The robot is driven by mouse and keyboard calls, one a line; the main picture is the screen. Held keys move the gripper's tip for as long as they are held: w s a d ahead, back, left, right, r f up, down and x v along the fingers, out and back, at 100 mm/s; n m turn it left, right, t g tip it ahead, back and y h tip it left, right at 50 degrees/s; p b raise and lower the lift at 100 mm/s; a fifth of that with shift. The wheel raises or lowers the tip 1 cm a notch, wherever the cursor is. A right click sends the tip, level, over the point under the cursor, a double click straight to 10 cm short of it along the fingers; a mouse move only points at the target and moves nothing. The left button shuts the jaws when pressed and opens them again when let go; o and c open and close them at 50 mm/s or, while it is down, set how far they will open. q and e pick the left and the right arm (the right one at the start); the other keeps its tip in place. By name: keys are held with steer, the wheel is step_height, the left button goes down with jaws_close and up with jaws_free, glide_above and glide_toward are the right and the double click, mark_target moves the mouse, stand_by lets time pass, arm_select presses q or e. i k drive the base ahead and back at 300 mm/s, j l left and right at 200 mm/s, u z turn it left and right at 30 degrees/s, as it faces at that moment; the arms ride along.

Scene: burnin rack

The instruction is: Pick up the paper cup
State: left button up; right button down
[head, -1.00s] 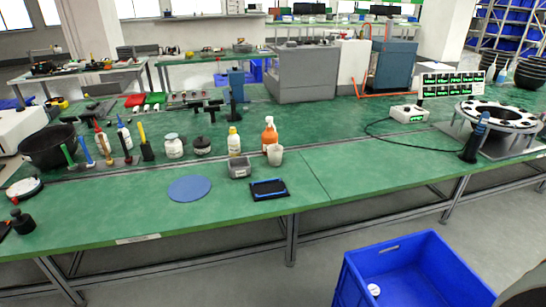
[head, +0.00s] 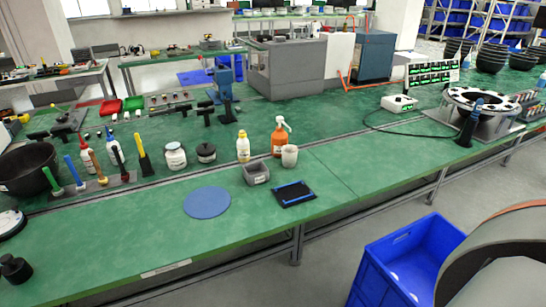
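The paper cup (head: 289,156) is a small off-white cup. It stands upright on the green bench, just in front of the orange spray bottle (head: 280,138) and to the right of a small grey bin (head: 256,173). A black tray with a blue edge (head: 294,193) lies in front of it. Neither gripper shows in the head view. A large rounded grey part of my own body fills the lower right corner.
A yellow-capped bottle (head: 243,147) stands left of the cup. A blue disc (head: 207,202) lies flat on the bench (head: 120,240). Upright screwdrivers and a black bowl (head: 28,170) are at the left. A blue crate (head: 400,262) stands on the floor at the right. The front bench strip is mostly clear.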

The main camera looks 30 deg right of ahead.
mark_target(289, 157)
steer(key=i+j+z, duration=0.1)
steer(key=j+z, duration=0.15)
steer(key=z, duration=0.25)
steer(key=i+j+z, duration=0.1)
steer(key=j+z, duration=0.15)
steer(key=z, duration=0.2)
